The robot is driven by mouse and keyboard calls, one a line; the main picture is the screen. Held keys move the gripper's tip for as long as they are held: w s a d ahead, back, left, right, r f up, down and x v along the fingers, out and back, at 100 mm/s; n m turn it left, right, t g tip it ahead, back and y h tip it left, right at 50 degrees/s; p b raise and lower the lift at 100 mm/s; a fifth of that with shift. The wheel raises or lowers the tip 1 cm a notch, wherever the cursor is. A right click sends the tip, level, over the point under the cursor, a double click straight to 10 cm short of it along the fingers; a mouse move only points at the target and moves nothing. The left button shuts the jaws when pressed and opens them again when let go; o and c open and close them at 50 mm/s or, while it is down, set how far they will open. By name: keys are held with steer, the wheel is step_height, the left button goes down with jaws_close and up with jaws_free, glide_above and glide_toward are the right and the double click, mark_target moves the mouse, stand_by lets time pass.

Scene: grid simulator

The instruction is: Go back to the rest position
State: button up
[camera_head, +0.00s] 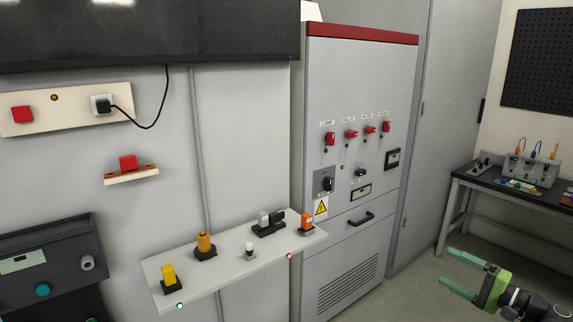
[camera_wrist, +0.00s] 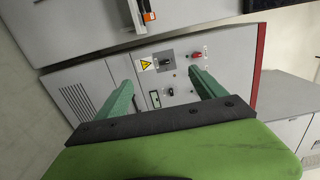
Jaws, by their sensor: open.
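My gripper (camera_head: 457,272) is at the lower right in the head view, with its green fingers spread apart and nothing between them. In the wrist view my gripper (camera_wrist: 160,90) shows two green fingers, open and empty. Beyond the fingers stands the grey electrical cabinet (camera_head: 350,90) with a red top edge, red switches and a black knob. The cabinet (camera_wrist: 85,70) appears tilted in the wrist view. My gripper is apart from it and touches nothing that I can see.
A white shelf (camera_head: 225,268) on the left wall holds several small yellow, orange, white and black parts. A dark workbench (camera_head: 480,178) with lab devices stands at the right. A small wall ledge (camera_head: 131,175) carries a red block. The floor (camera_head: 405,290) before the cabinet is clear.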

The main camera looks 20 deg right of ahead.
steer(key=w+a+r+n+g+y+p, duration=0.1)
steer(key=w+a+n+g+y+p, duration=0.15)
steer(key=w+a, duration=0.5)
steer(key=w+a+r+n+g+y+p, duration=0.1)
steer(key=w+a+r+n+y, duration=0.15)
steer(key=w+a, duration=0.55)
steer(key=w+a+f+n+g+y+p, duration=0.1)
steer(key=w+a+g, duration=0.15)
steer(key=a, duration=0.65)
steer(key=w+a+f+n+g+y+p, duration=0.15)
steer(key=w+a, duration=0.25)
steer(key=a, duration=0.5)
steer(key=s+a+f+n+g+h+p, duration=0.1)
steer(key=a+f+n+g+h+p, duration=0.25)
steer(key=a, duration=0.85)
steer(key=s+a+f+n+g+h+p, duration=0.15)
steer(key=a+f+g, duration=0.4)
steer(key=a, duration=0.75)
steer(key=s+d+f+n+h, duration=0.2)
steer(key=d+f+h, duration=0.2)
steer(key=d+h, duration=0.3)
steer(key=shift+d+f+g, duration=0.25)
steer(key=shift+d+g, duration=0.2)
steer(key=shift+d, duration=0.45)
